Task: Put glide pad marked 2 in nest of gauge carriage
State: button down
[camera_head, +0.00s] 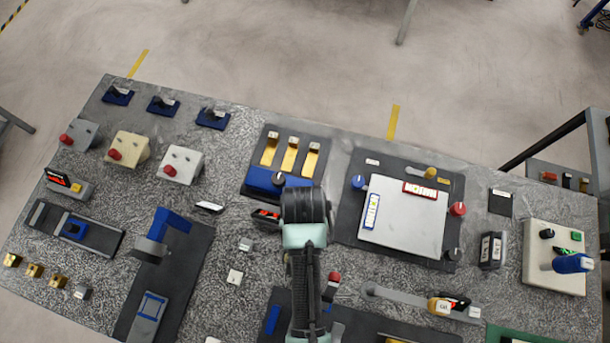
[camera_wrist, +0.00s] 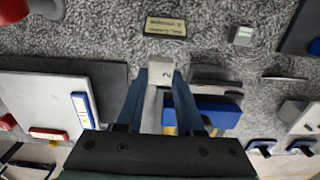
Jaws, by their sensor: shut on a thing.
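My gripper (camera_wrist: 161,82) is shut on a small light grey block marked 2, the glide pad (camera_wrist: 161,68), in the wrist view. The pad sits between the fingertips with its marked face showing. In the head view my wrist hides the fingertips and the pad. No part is clearly labelled as the gauge carriage. A dark rail (camera_head: 48,216) at the left bears a blue square carriage (camera_head: 75,229), which may be it. A blue square frame (camera_head: 152,305) also stands on a grey strip at the lower left. My gripper is well to the right of both.
A blue block (camera_head: 262,181) with brass bars is left of my wrist, also in the wrist view (camera_wrist: 212,112). A white board (camera_head: 410,225) on a dark mat stands to the right. A small grey block (camera_head: 246,244) and a flat tile (camera_head: 235,276) lie left of my arm.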

jog(key=f, duration=0.2)
jog(key=shift+s+f, duration=0.25)
jog(key=shift+f, duration=0.1)
jog(key=shift+w+f, duration=0.1)
jog(key=shift+f, duration=2.4)
jog(key=shift+f, duration=0.15)
jog(key=c, duration=0.5)
grip_release()
jog(key=shift+c, duration=0.2)
